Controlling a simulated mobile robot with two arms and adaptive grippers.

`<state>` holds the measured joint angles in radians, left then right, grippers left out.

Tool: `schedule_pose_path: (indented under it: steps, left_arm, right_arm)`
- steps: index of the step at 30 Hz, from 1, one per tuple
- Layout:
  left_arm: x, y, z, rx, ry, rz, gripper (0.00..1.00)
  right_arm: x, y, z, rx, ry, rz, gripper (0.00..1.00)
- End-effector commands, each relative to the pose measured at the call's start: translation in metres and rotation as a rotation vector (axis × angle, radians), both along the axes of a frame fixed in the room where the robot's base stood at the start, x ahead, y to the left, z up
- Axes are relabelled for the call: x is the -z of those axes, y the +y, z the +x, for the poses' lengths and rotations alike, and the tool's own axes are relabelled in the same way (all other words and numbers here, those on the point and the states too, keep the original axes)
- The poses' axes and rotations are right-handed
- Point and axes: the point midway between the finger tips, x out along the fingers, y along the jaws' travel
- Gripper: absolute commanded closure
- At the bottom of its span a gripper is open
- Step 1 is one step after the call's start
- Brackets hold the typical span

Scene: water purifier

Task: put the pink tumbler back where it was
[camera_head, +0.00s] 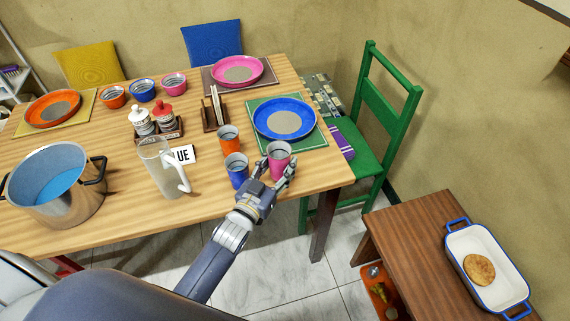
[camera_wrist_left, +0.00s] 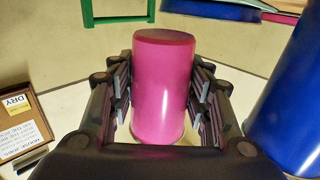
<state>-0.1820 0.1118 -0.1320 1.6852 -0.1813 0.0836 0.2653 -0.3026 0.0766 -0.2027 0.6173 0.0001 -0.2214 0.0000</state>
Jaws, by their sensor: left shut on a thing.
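The pink tumbler (camera_head: 278,166) is near the table's front right corner, upright in the head view. My left gripper (camera_head: 274,174) has its fingers on both sides of it and is shut on it. In the left wrist view the pink tumbler (camera_wrist_left: 162,95) fills the space between the fingers (camera_wrist_left: 162,100). I cannot tell whether its base touches the table. A blue tumbler (camera_head: 237,173) stands just left of it, and an orange tumbler (camera_head: 229,142) stands behind the blue one. My right gripper is not in view.
A blue plate (camera_head: 300,105) on a green mat (camera_head: 314,140) lies behind the pink tumbler. A clear pitcher (camera_head: 160,170), a sign (camera_head: 182,155) and a large pot (camera_head: 55,205) stand to the left. A green chair (camera_head: 380,150) is at the right table edge.

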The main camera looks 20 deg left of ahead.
Motion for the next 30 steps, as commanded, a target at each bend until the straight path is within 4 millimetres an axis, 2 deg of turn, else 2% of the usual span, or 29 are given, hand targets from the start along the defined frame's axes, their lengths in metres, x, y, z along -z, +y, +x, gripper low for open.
schedule_pose_path:
  steps: [2,9,12,15,29,30]
  left_arm:
    - [0.0,-0.003,0.013,0.0,-0.002,0.0,0.83]
    - [0.002,-0.007,0.035,0.001,-0.002,0.0,0.83]
    - [0.023,-0.007,0.031,-0.001,0.004,-0.001,0.83]
    - [0.034,-0.006,0.032,0.0,0.002,0.0,0.83]
    - [0.043,-0.006,0.031,0.001,0.0,0.0,0.83]
    - [0.041,-0.006,0.031,0.001,0.001,0.0,0.45]
  right_arm:
    - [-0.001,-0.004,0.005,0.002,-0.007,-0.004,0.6]
    - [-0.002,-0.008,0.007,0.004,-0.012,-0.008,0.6]
    - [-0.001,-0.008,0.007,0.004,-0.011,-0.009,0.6]
    - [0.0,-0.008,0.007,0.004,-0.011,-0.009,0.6]
    - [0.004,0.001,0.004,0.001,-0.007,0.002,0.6]
    - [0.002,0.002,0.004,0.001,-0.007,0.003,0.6]
